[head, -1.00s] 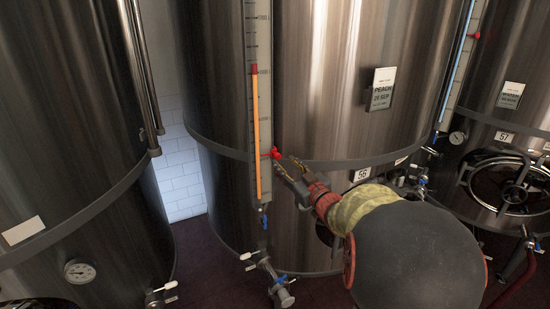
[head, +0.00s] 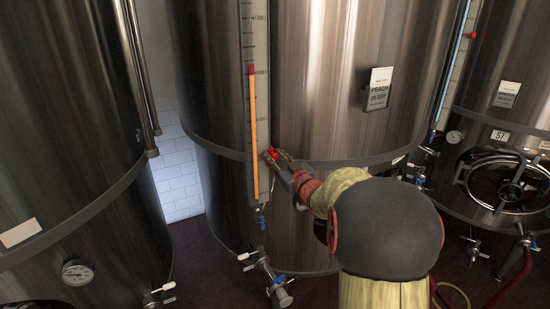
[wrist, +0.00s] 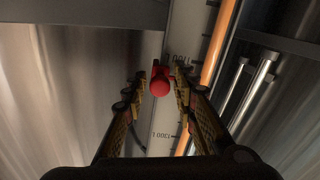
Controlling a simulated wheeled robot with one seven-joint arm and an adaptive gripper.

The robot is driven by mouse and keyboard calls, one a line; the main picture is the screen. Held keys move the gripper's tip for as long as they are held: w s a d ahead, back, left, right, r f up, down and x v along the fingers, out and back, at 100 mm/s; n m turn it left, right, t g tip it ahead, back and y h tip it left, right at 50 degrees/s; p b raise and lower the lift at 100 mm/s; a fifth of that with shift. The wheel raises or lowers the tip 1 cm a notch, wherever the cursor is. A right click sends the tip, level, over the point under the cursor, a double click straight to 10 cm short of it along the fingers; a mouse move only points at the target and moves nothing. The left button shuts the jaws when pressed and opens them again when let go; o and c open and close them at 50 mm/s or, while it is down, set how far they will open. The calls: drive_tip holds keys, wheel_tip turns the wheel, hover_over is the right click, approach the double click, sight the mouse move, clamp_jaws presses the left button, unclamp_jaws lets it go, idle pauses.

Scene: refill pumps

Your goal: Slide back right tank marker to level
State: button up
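The tank in the middle of the head view (head: 330,90) has an upright scale (head: 262,100) with an orange level column (head: 253,130). The column's top is high on the scale. A red marker (head: 272,153) sits on the scale's right edge, well below that top. My gripper (head: 275,159) is at the marker. In the wrist view, my gripper (wrist: 158,88) is open, with one finger on each side of the red marker (wrist: 160,84). I see gaps beside the marker; contact is not clear. The orange column (wrist: 217,45) runs to the right of the fingers.
A second tank (head: 520,60) at the right has a blue level column (head: 455,65) and a red marker (head: 471,35). Another steel tank (head: 70,120) stands at the left. Valves (head: 270,275) stick out below the scale. A grey band (head: 340,163) circles the middle tank.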

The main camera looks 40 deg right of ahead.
drive_tip(key=c, duration=0.6)
clamp_jaws()
drive_tip(key=shift+r, duration=0.15)
wheel_tip(320, 180, up, 27)
drive_tip(key=p, duration=1.5)
drive_tip(key=shift+p, duration=0.3)
drive_tip(key=o, duration=0.9)
unclamp_jaws()
drive_tip(key=v, duration=1.2)
